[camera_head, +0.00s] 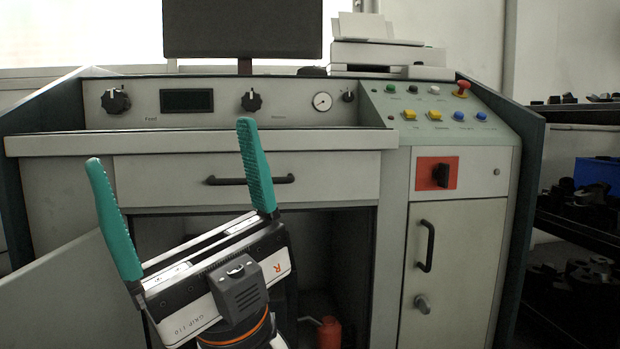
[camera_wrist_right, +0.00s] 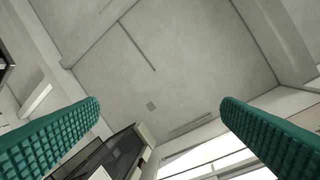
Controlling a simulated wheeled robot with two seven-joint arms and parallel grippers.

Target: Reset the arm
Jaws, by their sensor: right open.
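My right gripper (camera_head: 180,215) is in front of the control console in the head view. Its two teal fingers point up and stand wide apart, with nothing between them. The same fingers show at the lower left and right of the right wrist view (camera_wrist_right: 160,130), with the ceiling (camera_wrist_right: 165,60) and part of a window beyond. The gripper body hides part of the console's open lower compartment. My left gripper is in neither view.
The console (camera_head: 250,142) has knobs, a gauge, coloured buttons and a closed drawer (camera_head: 335,178). A lower door (camera_head: 60,290) stands open at left. A red bottle (camera_head: 329,333) is in the compartment. A monitor (camera_head: 240,28) and printer (camera_head: 375,55) stand on top. Shelves with dark parts (camera_head: 580,205) are at right.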

